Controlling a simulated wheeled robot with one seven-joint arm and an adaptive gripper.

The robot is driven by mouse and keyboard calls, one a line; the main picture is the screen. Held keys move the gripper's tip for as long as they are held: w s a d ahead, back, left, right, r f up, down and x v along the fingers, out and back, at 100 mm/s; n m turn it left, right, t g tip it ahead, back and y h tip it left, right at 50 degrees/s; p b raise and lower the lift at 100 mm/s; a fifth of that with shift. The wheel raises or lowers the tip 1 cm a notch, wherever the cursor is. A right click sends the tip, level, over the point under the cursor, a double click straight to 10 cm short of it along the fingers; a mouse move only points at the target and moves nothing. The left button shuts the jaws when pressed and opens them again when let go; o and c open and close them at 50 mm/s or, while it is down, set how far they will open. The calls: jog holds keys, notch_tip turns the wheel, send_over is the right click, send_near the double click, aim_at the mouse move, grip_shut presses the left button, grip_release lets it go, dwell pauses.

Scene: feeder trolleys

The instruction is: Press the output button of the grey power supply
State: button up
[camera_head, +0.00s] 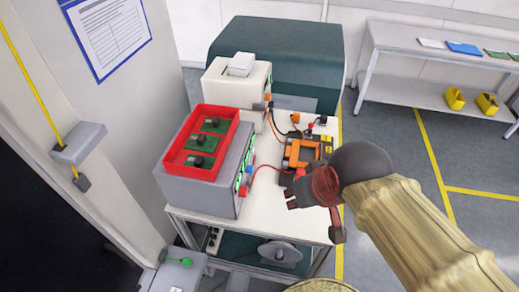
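The grey power supply (187,192) stands at the front left of the white trolley. Its front panel (244,178) faces right and is seen at a steep angle, with green displays and small coloured parts. I cannot make out which part is the output button. My gripper (291,200) is to the right of this panel, over the trolley top, with its dark fingers toward the panel. A gap shows between the fingers and the panel. The fingers are too small and dark to tell whether they are open or shut. Nothing is visibly held.
A red tray (169,163) with green circuit boards sits on the power supply. Behind are a white device (222,87) and a dark green case (275,50). An orange-and-black fixture (306,150) and cables lie near my gripper. The trolley top's front right (270,222) is clear.

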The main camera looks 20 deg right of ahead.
jog(key=w+d+f+m+g+p, duration=0.2)
jog(key=d+p, duration=0.1)
jog(key=w+d+f+m+g+y+p, duration=0.1)
jog(key=w+d+m+p, duration=0.1)
jog(key=shift+d+f+g, duration=0.2)
jog(key=shift+f+g, duration=0.05)
jog(key=shift+g, duration=0.15)
grip_shut()
jog(key=w+d+f+m+y+p, duration=0.2)
jog(key=w+f+m, duration=0.1)
jog(key=w+m, duration=0.2)
jog(key=w+d+f+m+t+y+p, duration=0.1)
jog(key=w+f+m+y, duration=0.1)
jog(key=w+m, duration=0.3)
jog(key=w+d+f+m+y+p, duration=0.2)
jog(key=w+f+m, duration=0.2)
jog(key=w+m, duration=0.1)
jog(key=shift+w+d+m+t+p, duration=0.3)
jog(key=shift+w+p, duration=0.05)
jog(key=shift+w, duration=0.25)
jog(key=w+r+m, duration=0.1)
jog(key=w+m+t, duration=0.1)
jog(key=w, duration=0.1)
jog(key=w+r+m+y, duration=0.1)
jog(key=shift+w+r+m+t, duration=0.2)
jog(key=shift+r+m+t, duration=0.1)
jog(key=shift+m, duration=0.1)
